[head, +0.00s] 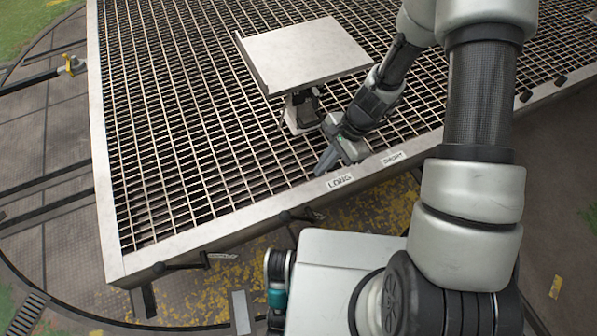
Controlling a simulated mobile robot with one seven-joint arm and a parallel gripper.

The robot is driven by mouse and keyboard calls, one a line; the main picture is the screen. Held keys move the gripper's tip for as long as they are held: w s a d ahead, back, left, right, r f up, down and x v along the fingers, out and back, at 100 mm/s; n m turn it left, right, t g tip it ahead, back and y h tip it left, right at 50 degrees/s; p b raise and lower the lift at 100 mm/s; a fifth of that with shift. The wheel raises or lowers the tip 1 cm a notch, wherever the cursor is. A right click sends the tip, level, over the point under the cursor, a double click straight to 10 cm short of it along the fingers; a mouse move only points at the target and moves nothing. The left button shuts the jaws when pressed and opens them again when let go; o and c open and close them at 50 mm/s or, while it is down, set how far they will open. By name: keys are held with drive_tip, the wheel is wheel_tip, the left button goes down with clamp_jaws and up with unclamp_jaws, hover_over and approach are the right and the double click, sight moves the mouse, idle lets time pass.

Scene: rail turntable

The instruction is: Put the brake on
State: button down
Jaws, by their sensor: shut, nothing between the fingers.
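My gripper (322,171) is shut and empty. It points down to the left, just over the front edge of the grated platform, beside the LONG label (340,181). A dark horizontal bar or handle (180,266) sticks out under the platform's front rim at lower left, with a small tag (222,256) beside it; the tag's writing is too small to read. My gripper is well to the right of this bar and apart from it. Another dark fitting (298,214) sits under the rim, below my gripper. I cannot tell which part is the brake.
The grated platform (107,205) has a pale raised rim. A grey slanted panel (305,52) stands on it behind my gripper. A second label (392,158) is on the rim at right. A yellow-tipped bar (72,65) lies at far left. Curved rail and fallen leaves are below.

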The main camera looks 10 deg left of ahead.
wheel_tip(320, 180, down, 7)
drive_tip(key=s+m, duration=0.1)
drive_tip(key=shift+a+r+g+b, duration=0.2)
drive_tip(key=shift+a+g+b, duration=0.1)
drive_tip(key=shift+a+b, duration=0.1)
drive_tip(key=b, duration=0.4)
hover_over(294, 216)
drive_tip(key=f, duration=0.7)
drive_tip(key=d+f, duration=0.1)
drive_tip(key=f, duration=0.3)
drive_tip(key=shift+w+f, duration=0.1)
drive_tip(key=shift+w, duration=0.1)
drive_tip(key=shift+s+a+f, duration=0.15)
drive_tip(key=shift+a+f, duration=0.1)
drive_tip(key=shift+a, duration=0.15)
